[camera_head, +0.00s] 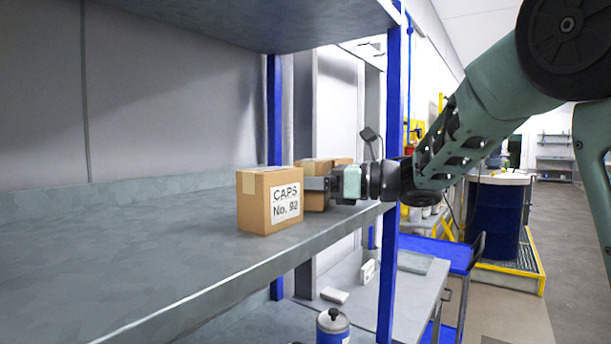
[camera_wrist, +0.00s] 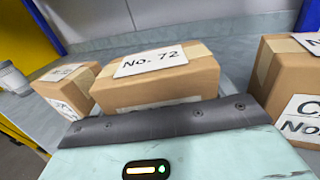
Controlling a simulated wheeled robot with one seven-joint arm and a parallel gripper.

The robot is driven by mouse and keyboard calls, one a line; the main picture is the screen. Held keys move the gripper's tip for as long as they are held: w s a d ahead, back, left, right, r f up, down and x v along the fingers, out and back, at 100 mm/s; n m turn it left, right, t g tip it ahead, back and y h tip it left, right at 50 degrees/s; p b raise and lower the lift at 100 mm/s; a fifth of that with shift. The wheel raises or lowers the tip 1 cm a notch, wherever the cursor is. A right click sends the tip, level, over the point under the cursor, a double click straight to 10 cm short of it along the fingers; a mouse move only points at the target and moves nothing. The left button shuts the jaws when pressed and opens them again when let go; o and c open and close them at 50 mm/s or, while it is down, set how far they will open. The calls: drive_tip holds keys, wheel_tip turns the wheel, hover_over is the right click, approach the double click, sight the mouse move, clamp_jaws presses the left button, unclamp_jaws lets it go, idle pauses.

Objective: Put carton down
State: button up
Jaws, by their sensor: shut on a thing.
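My gripper (camera_head: 318,184) is shut on a brown carton (camera_wrist: 160,75) labelled "No. 72" in the wrist view. In the head view this held carton (camera_head: 314,203) is partly hidden by my gripper and by the carton in front of it. It is at the shelf (camera_head: 150,225), near the blue post; whether its underside touches the shelf is hidden. A carton (camera_head: 268,202) labelled "CAPS No. 92" stands upright on the shelf, just left of my gripper. It appears to be the carton at the right of the wrist view (camera_wrist: 290,88).
Another carton (camera_wrist: 68,88) stands close on the left of the held one in the wrist view. A blue post (camera_head: 390,150) rises at the shelf's right end. The shelf is clear to the left.

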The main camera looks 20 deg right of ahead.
drive_tip(key=shift+f+b, duration=0.25)
drive_tip(key=shift+b, duration=0.05)
drive_tip(key=o, duration=1)
drive_tip(key=shift+d+r, duration=0.1)
drive_tip(key=shift+r, duration=0.05)
drive_tip(key=b+v, duration=0.4)
drive_tip(key=v, duration=0.6)
drive_tip(key=shift+s+d, duration=0.15)
drive_tip(key=shift+d, duration=0.15)
drive_tip(key=shift+s+d, duration=0.35)
drive_tip(key=shift+d, duration=0.15)
drive_tip(key=shift+d, duration=0.1)
